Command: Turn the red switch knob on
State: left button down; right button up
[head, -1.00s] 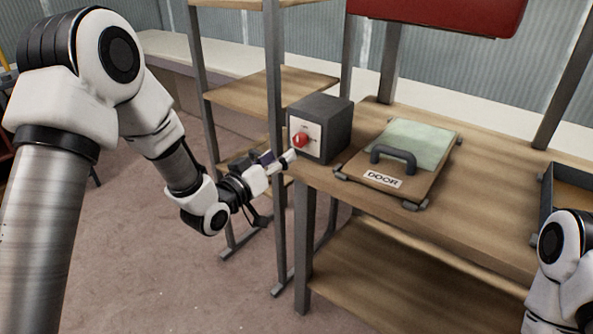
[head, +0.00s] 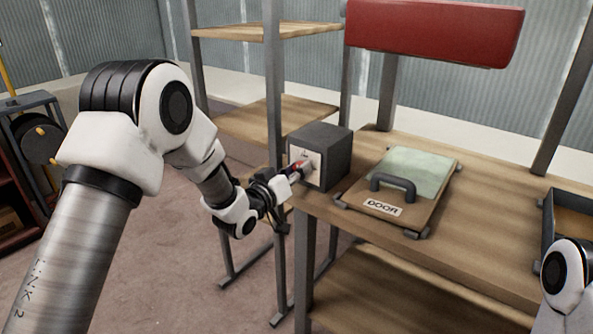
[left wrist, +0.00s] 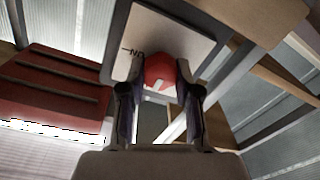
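The red switch knob (head: 298,165) sits on the pale front plate (head: 317,161) of a dark grey box (head: 324,140) at the bench's left end. My left gripper (head: 303,168) is at the plate and partly hides the knob. In the left wrist view the red knob (left wrist: 160,69) lies between the two fingertips of the left gripper (left wrist: 157,72), which stand apart on either side of it. Contact is not clear. The knob's white mark faces away from the "ON" label (left wrist: 133,51), which reads upside down there. My right gripper is out of view; only part of that arm shows.
A board marked "DOOR" (head: 382,208) with a dark handle (head: 393,186) lies right of the box on the wooden bench (head: 470,220). A shelf post (head: 274,120) stands close beside my left gripper. A dark tray (head: 549,212) is at the far right.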

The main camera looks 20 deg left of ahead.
pick_arm(q)
jog(key=shift+m, duration=0.3)
jog(key=m+b, duration=0.1)
jog(key=m, duration=0.3)
jog(key=shift+f+b, duration=0.1)
jog(key=shift+b, duration=0.3)
jog(key=m+b, duration=0.2)
jog(key=m, duration=0.3)
jog(key=m+b, duration=0.2)
jog(key=m, duration=0.2)
jog(key=shift+d+f+m+h, duration=0.1)
jog(key=shift+f+m+h, duration=0.05)
jog(key=shift+m+h, duration=0.2)
jog(key=shift+m+h+b, duration=0.25)
jog(key=shift+m+b, duration=0.7)
jog(key=shift+m, duration=1.1)
jog(key=c, duration=0.8)
grip_release()
